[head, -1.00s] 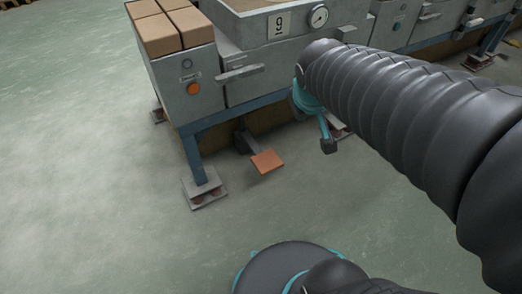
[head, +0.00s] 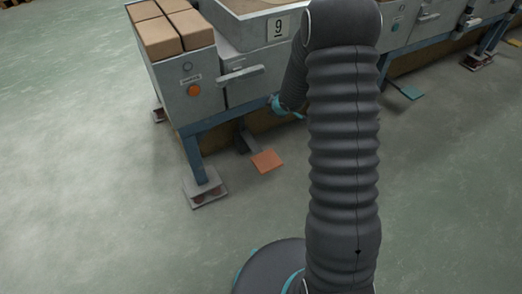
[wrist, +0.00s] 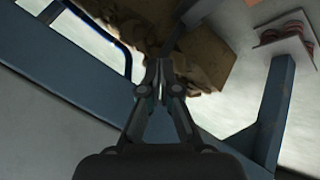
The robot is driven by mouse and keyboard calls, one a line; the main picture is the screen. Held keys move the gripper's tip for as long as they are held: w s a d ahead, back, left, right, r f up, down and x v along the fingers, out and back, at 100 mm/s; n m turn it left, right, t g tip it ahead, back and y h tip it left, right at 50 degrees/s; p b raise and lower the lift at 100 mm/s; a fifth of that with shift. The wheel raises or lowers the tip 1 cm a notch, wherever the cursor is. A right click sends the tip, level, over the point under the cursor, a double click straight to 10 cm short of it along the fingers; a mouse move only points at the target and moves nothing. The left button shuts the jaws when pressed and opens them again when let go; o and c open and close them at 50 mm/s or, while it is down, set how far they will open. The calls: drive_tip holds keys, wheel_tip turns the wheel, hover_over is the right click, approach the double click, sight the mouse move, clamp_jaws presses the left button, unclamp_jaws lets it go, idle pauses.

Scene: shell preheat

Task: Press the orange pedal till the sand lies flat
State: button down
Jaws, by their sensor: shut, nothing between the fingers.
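The orange pedal (head: 267,161) sticks out low at the front of the grey station marked 9, just above the floor, on a dark lever. Only a strip of the tan sand (head: 243,5) shows in the box at the top edge of the head view; I cannot tell whether it lies flat. My gripper (wrist: 161,78) is shut and empty in the wrist view, pointing under the station's blue frame. In the head view my arm hides the gripper; only the teal wrist part shows, above and right of the pedal.
A blue leg (head: 196,160) on a foot plate (head: 204,190) stands left of the pedal. A grey bar handle (head: 240,75) and an orange button (head: 194,90) are on the front above. A teal pedal (head: 408,89) shows farther right. The floor in front is clear.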

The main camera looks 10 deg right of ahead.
sight(261, 153)
drive_tip(key=w+a+f+n+y, duration=0.1)
drive_tip(key=a+f+n+y, duration=0.2)
drive_tip(key=f, duration=0.8)
drive_tip(key=shift+a+f+n, duration=0.3)
drive_tip(key=shift+a+n, duration=0.1)
drive_tip(key=shift+a, duration=0.3)
drive_tip(key=shift+w, duration=0.1)
drive_tip(key=f+b, duration=0.2)
drive_tip(key=f, duration=0.1)
drive_tip(key=f+b, duration=0.2)
drive_tip(key=f, duration=0.1)
drive_tip(key=f+b, duration=0.2)
drive_tip(key=b, duration=0.1)
drive_tip(key=shift+s+d+f, duration=0.1)
drive_tip(key=shift+s+f, duration=0.15)
drive_tip(key=shift+f, duration=0.15)
drive_tip(key=shift+f, duration=0.1)
drive_tip(key=shift+f+b, duration=0.3)
drive_tip(key=shift+f, duration=0.05)
